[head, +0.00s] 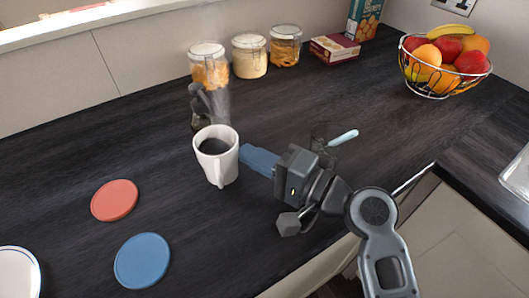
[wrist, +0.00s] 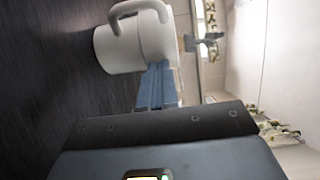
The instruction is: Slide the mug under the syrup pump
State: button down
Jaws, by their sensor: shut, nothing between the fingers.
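A white mug (head: 229,162) with dark liquid inside stands upright on the dark counter. It also shows sideways in the wrist view (wrist: 130,50), handle toward the top. My gripper (head: 247,153) is shut and empty, its blue fingers pointing at the mug's right side. In the wrist view the fingertips (wrist: 158,68) are at the mug's wall; I cannot tell whether they touch. A dark grey, partly see-through dispenser (head: 205,105), apparently the syrup pump, stands just behind the mug. Its base is partly hidden by the mug. A grey spout-like part shows in the wrist view (wrist: 203,42).
A red disc (head: 114,200), a blue disc (head: 142,260) and a white plate (head: 18,274) lie to the left. Jars (head: 249,57) and boxes (head: 335,48) line the wall. A fruit basket (head: 445,80) stands at right. A light-blue-handled utensil (head: 343,137) lies behind my gripper.

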jog(key=shift+d, duration=0.15)
jog(key=b+v, duration=0.1)
jog(key=v, duration=0.6)
jog(key=shift+s+d, duration=0.2)
jog(key=shift+d, duration=0.05)
jog(key=c, duration=1.9)
grip_release()
